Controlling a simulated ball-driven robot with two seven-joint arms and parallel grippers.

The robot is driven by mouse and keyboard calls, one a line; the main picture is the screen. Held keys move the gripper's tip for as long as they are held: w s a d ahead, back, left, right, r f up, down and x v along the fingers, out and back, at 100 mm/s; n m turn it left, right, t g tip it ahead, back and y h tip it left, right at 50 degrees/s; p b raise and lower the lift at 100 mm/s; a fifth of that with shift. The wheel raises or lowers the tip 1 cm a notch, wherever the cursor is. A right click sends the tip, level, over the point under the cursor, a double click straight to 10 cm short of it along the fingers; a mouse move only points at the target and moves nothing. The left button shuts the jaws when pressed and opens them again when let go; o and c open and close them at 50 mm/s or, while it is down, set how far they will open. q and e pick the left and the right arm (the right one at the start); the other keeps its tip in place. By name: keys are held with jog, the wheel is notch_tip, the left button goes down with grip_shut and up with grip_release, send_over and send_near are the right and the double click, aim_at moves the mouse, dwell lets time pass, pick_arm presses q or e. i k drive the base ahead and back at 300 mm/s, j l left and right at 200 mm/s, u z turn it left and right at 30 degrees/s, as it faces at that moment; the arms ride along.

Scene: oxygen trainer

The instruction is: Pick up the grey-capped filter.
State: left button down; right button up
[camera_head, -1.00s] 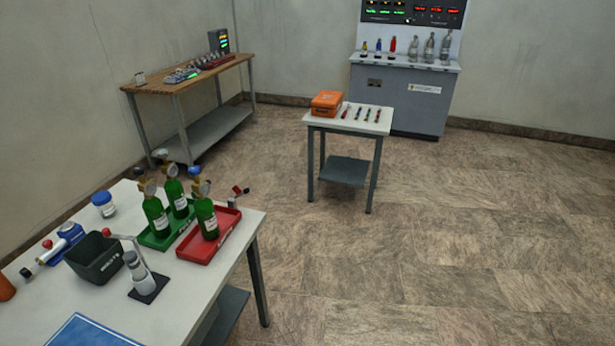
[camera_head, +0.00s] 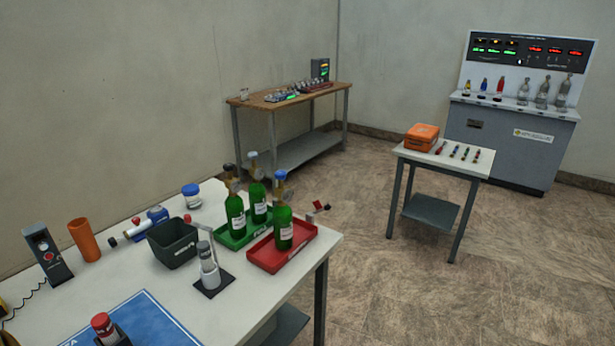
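A pale cylinder with a grey top (camera_head: 208,262) stands upright on a dark square base (camera_head: 214,286) on the near white table (camera_head: 250,305). It looks most like the grey-capped filter, but I cannot tell for certain at this size. A thin pale arm with a red tip rises beside it. A red-capped item (camera_head: 102,325) stands at the bottom edge, partly cut off, by a blue mat (camera_head: 150,312). Neither of my grippers is in view.
Around the cylinder are a black bin (camera_head: 172,243), a red tray (camera_head: 262,258) and a green tray (camera_head: 228,241) with green bottles. An orange cup (camera_head: 84,240) and blue-lidded jar (camera_head: 191,196) stand farther left. Open floor (camera_head: 400,300) lies right of the table.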

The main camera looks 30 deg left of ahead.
aim_at(204, 248)
jog(key=u, duration=1.7)
jog(key=l+z, duration=0.25)
jog(key=i+l+z, duration=0.25)
jog(key=l, duration=0.2)
jog(key=k+l, duration=0.05)
jog(key=k, duration=0.05)
